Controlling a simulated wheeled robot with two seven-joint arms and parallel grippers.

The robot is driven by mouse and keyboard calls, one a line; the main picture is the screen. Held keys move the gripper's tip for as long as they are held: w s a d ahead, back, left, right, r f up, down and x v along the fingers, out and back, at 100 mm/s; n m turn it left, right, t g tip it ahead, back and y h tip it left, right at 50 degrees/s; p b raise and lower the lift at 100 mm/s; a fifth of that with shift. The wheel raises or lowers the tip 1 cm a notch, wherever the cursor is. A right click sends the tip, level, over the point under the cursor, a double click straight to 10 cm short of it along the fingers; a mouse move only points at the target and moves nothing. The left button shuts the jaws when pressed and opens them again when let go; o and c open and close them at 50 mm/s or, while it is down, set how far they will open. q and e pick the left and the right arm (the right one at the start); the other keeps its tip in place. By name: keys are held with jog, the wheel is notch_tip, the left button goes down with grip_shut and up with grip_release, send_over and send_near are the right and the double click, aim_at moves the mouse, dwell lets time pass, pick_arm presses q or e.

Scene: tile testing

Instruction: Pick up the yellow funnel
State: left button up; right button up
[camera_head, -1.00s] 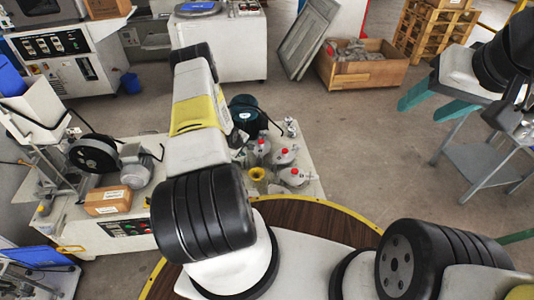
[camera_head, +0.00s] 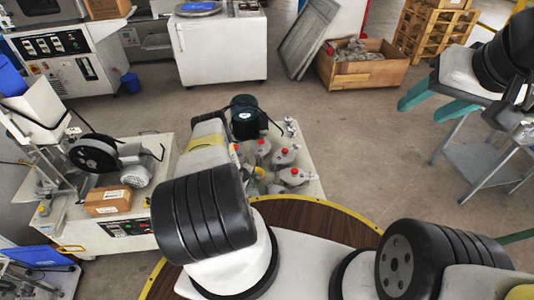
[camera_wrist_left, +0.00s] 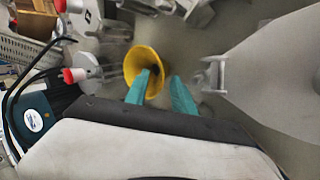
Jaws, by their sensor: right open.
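The yellow funnel (camera_wrist_left: 144,60) shows in the left wrist view with its wide mouth towards the camera. My left gripper (camera_wrist_left: 160,76) is open, with its two teal fingers apart. Its left finger overlaps the funnel's mouth in the picture, and its right finger is just right of the rim. I cannot tell whether a finger touches the funnel. In the head view my left arm hides the left gripper and hides most or all of the funnel. My right gripper (camera_head: 432,103) is open and empty at the upper right, far from the funnel.
Grey flasks with red caps (camera_head: 291,172) crowd the white bench around the funnel. A dark green motor-like device (camera_head: 245,117) stands at the bench's back. A cardboard box (camera_head: 107,200) and a black wheel (camera_head: 93,153) are to the left. A round brown table (camera_head: 310,215) is in front.

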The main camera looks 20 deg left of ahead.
pick_arm(q)
jog(key=shift+w+f, duration=0.25)
jog(key=shift+f, duration=0.1)
grip_shut()
